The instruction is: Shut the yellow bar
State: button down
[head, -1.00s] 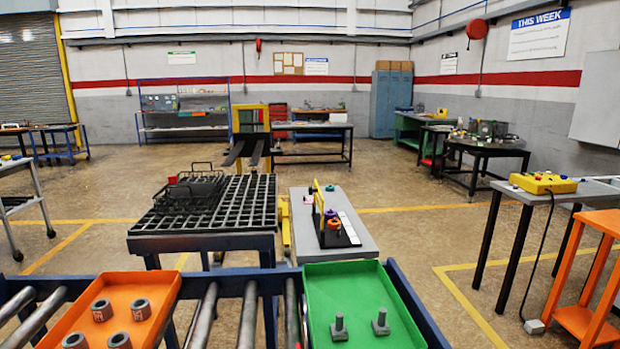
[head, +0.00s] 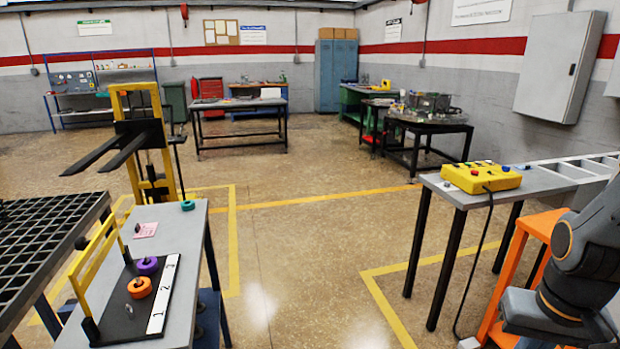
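The yellow bar (head: 92,265) is a frame-like piece standing raised along the left side of a black board (head: 128,322), on a grey table (head: 192,262) at the lower left of the head view. Black knobs show at its lower near and far ends. On the board beside it are a purple ring (head: 147,266), an orange ring (head: 139,287) and a white strip (head: 163,292) marked 1, 2, 3. A small grey piece stands beside the orange ring. Part of my arm shows at the lower right, far from the bar. My gripper is out of view.
A black grid table (head: 40,235) adjoins on the left. A yellow forklift-like stacker (head: 150,150) stands behind the grey table.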

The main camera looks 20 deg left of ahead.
aim_at(81, 243)
jog(key=u, duration=0.6)
jog(key=i, duration=1.7)
jog(key=u, duration=1.65)
jog(key=i, duration=0.95)
jog(key=u, duration=0.6)
